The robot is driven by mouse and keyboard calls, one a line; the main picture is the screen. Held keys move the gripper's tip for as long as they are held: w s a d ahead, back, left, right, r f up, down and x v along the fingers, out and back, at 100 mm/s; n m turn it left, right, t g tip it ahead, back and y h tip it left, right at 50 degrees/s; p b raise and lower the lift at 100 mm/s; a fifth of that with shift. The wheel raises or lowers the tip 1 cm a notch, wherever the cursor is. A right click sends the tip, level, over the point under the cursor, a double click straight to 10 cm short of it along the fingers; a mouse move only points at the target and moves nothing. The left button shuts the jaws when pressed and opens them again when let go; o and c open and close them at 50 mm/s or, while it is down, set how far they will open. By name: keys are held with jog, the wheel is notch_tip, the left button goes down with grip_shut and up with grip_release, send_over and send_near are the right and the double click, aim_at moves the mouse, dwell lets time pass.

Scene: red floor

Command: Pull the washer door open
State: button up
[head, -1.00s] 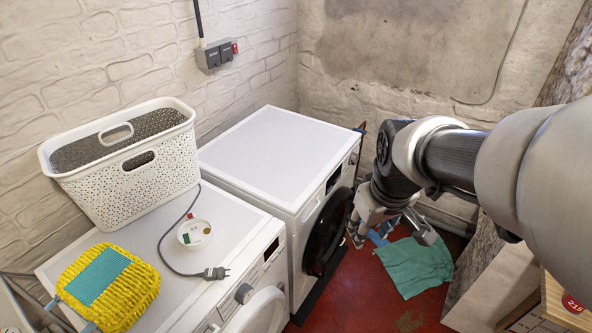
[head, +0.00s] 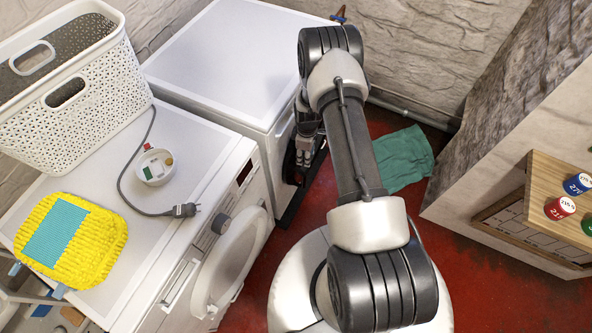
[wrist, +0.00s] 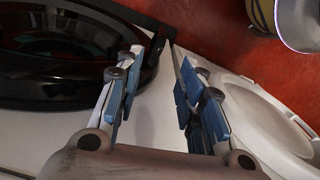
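Two white front-loading machines stand side by side; I cannot tell which is meant as the washer. The far machine (head: 225,60) has a round black door (wrist: 65,55), seen at left in the wrist view and mostly hidden behind my arm in the head view. The near machine (head: 150,240) has a white round door (head: 232,265), also at right in the wrist view (wrist: 265,115). My gripper (wrist: 160,65) is open, at the black door's edge. Its left finger overlaps the rim and a dark protruding part shows between the fingers. Contact cannot be told.
A white basket (head: 75,95), a small bowl (head: 155,166), a plug with cable (head: 180,210) and a yellow mop pad (head: 95,250) are on the near machine. A green cloth (head: 405,158) lies on the red floor. A wooden shelf (head: 540,190) stands at right.

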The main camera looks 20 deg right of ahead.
aim_at(304, 175)
notch_tip(304, 175, down, 18)
jog(key=b, duration=0.6)
jog(key=shift+s+f, duration=0.1)
jog(key=shift+f, duration=0.15)
jog(key=shift+c, duration=0.5)
grip_shut()
